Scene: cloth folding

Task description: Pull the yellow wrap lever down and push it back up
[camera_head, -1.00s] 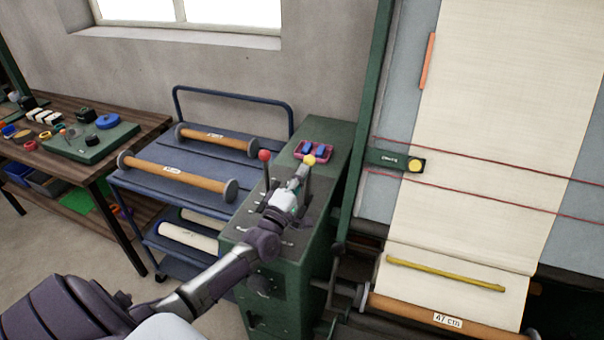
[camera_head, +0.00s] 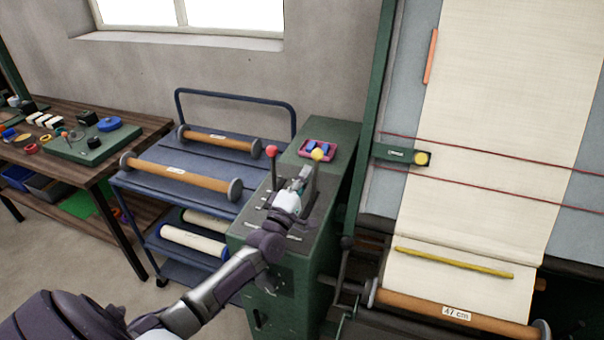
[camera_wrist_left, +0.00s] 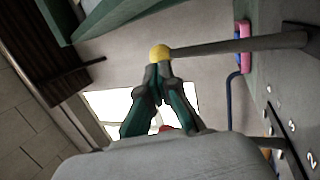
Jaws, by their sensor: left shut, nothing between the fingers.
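The yellow-knobbed lever (camera_head: 318,154) stands up from the top of the green control box. A red-knobbed lever (camera_head: 271,151) stands to its left. My left gripper (camera_head: 304,172) is at the yellow lever, just below its knob in the head view. In the left wrist view the two fingertips (camera_wrist_left: 158,72) come together right beside the yellow knob (camera_wrist_left: 160,52), with nothing seen between them. The lever's grey shaft (camera_wrist_left: 240,47) runs off to the right there. Whether the fingers touch the knob is hard to tell. My right gripper is not in view.
The green control box (camera_head: 338,140) carries a pink tray (camera_head: 330,145) with blue items behind the levers. A blue cart (camera_head: 215,180) with rollers stands to the left. The large green machine with cream cloth (camera_head: 500,120) and a roll marked 47 cm (camera_head: 430,305) stands to the right.

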